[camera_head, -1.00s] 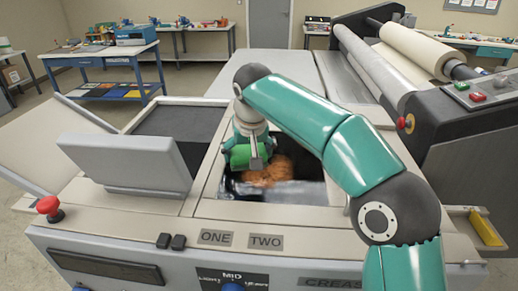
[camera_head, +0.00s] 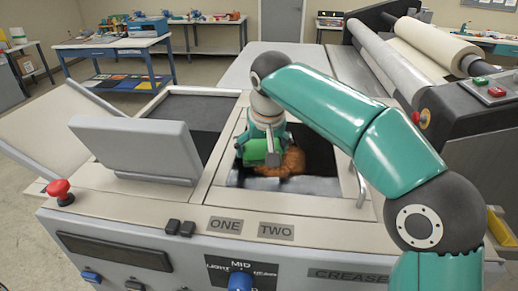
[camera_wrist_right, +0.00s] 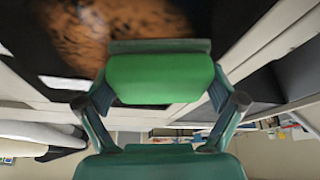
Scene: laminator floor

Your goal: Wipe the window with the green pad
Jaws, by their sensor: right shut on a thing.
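My right gripper (camera_head: 270,148) is shut on the green pad (camera_head: 254,153). It holds the pad over the dark window (camera_head: 325,162) in the machine's top. In the right wrist view the green pad (camera_wrist_right: 160,78) fills the middle, between my fingers. A mottled orange-brown patch (camera_head: 293,161) shows at the window, right beside the gripper and partly hidden by it. The patch also shows in the right wrist view (camera_wrist_right: 110,35), beyond the pad. I cannot tell whether the pad touches the glass. My left gripper is not in view.
A raised grey lid (camera_head: 137,147) and a dark open bay (camera_head: 195,108) lie left of the window. A red knob (camera_head: 60,190) stands at the front left. A metal handle (camera_head: 360,185) is right of the window. Large rollers (camera_head: 385,58) stand at the back right.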

